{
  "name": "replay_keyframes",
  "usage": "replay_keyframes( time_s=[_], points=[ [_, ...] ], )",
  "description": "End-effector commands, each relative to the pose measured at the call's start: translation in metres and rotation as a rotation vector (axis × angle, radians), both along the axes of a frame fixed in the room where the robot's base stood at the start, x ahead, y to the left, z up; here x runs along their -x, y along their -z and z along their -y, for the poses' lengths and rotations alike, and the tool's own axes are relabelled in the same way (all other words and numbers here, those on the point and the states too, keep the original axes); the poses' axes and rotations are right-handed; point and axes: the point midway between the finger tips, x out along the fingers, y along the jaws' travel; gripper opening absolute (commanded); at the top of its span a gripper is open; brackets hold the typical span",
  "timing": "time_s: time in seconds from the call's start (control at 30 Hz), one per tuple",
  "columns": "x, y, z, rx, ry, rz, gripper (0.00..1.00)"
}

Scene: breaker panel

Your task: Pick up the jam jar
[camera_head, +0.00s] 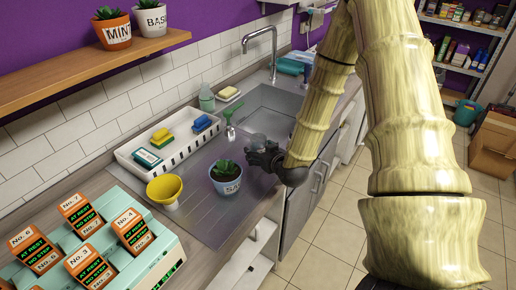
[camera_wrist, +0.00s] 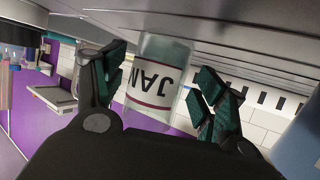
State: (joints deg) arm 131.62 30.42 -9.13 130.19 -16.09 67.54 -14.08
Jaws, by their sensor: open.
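My gripper is open. The jar's lower part is partly hidden by the gripper in the head view.
A yellow bowl (camera_head: 164,189), a white rack (camera_head: 170,150) with sponges and a green brush (camera_head: 229,133) are nearby. The sink (camera_head: 268,112) lies behind. Orange-labelled breakers (camera_head: 90,266) are front left.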

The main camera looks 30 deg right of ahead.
Motion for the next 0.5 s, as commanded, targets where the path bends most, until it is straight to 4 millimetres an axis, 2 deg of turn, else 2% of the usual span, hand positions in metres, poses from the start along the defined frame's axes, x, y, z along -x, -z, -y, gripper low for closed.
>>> replay_keyframes(
  time_s=[0.2,0.5],
  points=[
    [-0.019,0.007,0.004,0.001,0.002,-0.001,0.71],
    [-0.024,0.010,0.004,0.001,0.002,0.000,0.71]
  ],
)
